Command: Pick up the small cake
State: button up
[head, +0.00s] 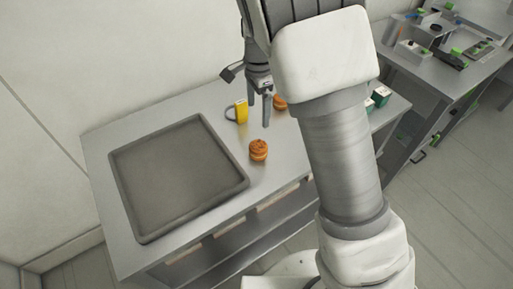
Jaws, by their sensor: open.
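A small round orange-brown cake (258,150) sits on the grey metal table (215,107), just right of a dark tray. A second orange-brown round item (280,103) lies farther back, partly hidden by my gripper and arm. I cannot tell from this view whether it is the same kind of cake. My gripper (260,108) points down above the table, behind the nearer cake in the picture and close to the farther one. Its fingers are open, and I see nothing between them.
A large dark tray (246,184) with a raised rim fills the table's left part. A yellow object (241,112) with a grey loop stands left of my gripper. Green-and-white boxes (379,95) are right of my arm. Another table with several items is at the upper right.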

aim_at(259, 145)
notch_tip(259, 145, down, 17)
jog(key=shift+w+d+f+p, duration=0.1)
jog(key=shift+d+f+p, duration=0.05)
jog(key=shift+p, duration=0.6)
jog(key=c, duration=0.8)
